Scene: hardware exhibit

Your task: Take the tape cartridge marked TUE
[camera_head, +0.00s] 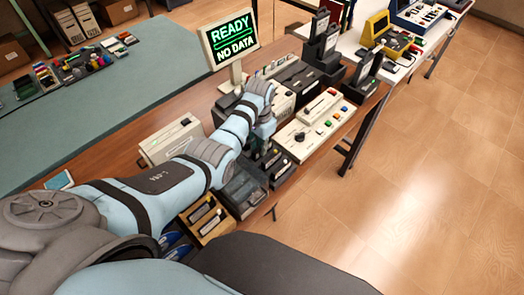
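My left arm reaches in from the left, and my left gripper (262,148) points down over the trays at the table's front edge. Its fingers are small, dark and partly hidden, so I cannot tell whether they are open or shut. Below and beside it are a dark tray (284,178) with cartridge-like items and another dark grey tray (237,203). A wooden box (219,231) nearer to me holds several dark and pale cartridges. No TUE mark is legible, so I cannot tell which cartridge bears it. My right gripper is not in view.
A monitor (231,42) reads "READY NO DATA". A cream console (312,122) with coloured buttons stands right of the gripper, and a beige box (170,142) stands left of the arm. Dark upright devices (322,45) stand behind. The wooden floor at right is clear.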

